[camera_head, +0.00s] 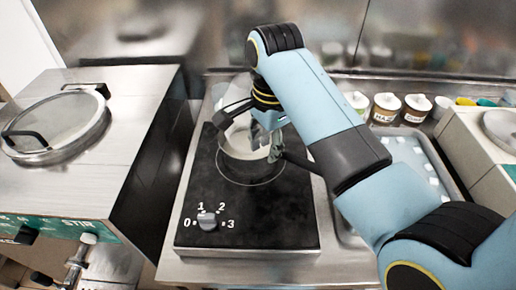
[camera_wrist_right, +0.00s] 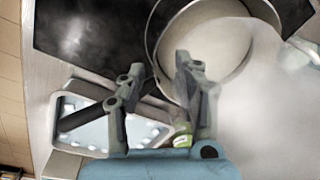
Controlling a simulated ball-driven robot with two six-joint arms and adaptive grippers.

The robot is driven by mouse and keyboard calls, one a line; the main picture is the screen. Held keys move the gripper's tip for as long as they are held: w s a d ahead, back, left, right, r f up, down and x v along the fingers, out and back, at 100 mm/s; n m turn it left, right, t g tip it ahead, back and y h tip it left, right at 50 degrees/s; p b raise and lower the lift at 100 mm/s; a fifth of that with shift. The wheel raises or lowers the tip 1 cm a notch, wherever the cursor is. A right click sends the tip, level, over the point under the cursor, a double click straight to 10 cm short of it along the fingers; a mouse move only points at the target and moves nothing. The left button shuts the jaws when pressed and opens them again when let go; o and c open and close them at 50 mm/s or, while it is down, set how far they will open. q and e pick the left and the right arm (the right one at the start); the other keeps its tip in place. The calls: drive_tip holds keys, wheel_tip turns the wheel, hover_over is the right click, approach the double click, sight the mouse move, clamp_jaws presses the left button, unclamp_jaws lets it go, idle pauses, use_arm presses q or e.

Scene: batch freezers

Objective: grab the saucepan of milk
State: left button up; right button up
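A pale saucepan (camera_head: 238,143) with whitish milk inside stands on the black hob (camera_head: 240,222) in the head view, partly hidden by my right gripper. In the right wrist view the saucepan (camera_wrist_right: 215,45) is at the top right, with milk filling its round inside. A dark bar, seemingly its handle (camera_wrist_right: 80,122), runs left behind a finger. My right gripper (camera_head: 265,142) is over the pan's near right side. In the wrist view the gripper (camera_wrist_right: 157,70) has its fingers apart, one over the pan's rim. I cannot tell whether they touch it. My left gripper is not in view.
A tray with white pieces (camera_head: 436,180) lies right of the hob. Several labelled white jars (camera_head: 386,106) stand behind it. A steel machine with a round lid (camera_head: 62,124) stands at the left. The hob's knob (camera_head: 208,221) is at its front left.

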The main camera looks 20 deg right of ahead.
sight(266, 173)
wheel_tip(266, 173, down, 3)
drive_tip(key=shift+w+r, duration=0.1)
drive_tip(key=shift+w, duration=0.05)
drive_tip(key=f, duration=0.1)
drive_tip(key=f+p, duration=0.1)
drive_tip(key=f, duration=0.2)
drive_tip(key=shift+d+f, duration=0.25)
drive_tip(key=shift+d, duration=0.05)
drive_tip(key=shift+w+f, duration=0.1)
drive_tip(key=shift+f, duration=0.15)
clamp_jaws()
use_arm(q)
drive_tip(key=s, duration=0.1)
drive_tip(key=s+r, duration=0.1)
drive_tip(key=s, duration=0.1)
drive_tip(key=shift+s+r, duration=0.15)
use_arm(e)
drive_tip(key=shift+r, duration=0.1)
